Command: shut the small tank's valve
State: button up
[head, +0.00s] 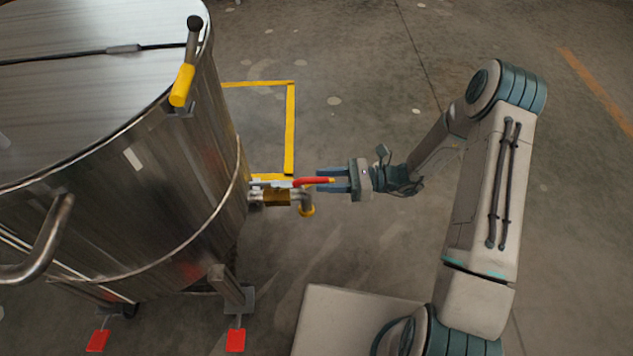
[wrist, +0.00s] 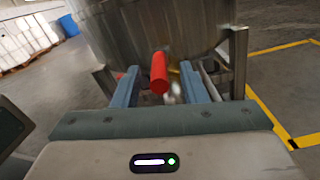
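The steel tank (head: 175,165) fills the left of the head view. Its valve (head: 277,198) sticks out low on the right side, with a brass body and a downturned outlet (head: 306,208). The valve's red lever (head: 310,181) points outward along the outlet, toward my gripper. My gripper (head: 318,181) is open, its two blue fingers on either side of the lever's outer end. In the wrist view the red lever (wrist: 159,72) lies between the fingers (wrist: 159,80), with a gap on each side. The valve body is mostly hidden there.
The tank stands on legs with red feet (head: 236,340). A bent handle (head: 40,245) and a yellow-gripped lid clamp (head: 183,85) project from it. Yellow floor lines (head: 290,130) run behind the valve. The floor right of the valve is clear. White stacked goods (wrist: 25,40) stand far off.

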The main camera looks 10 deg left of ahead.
aim_at(301, 182)
jog(key=shift+x, duration=1.5)
jog(key=shift+c, duration=0.3)
grip_shut()
jog(key=shift+d, duration=0.15)
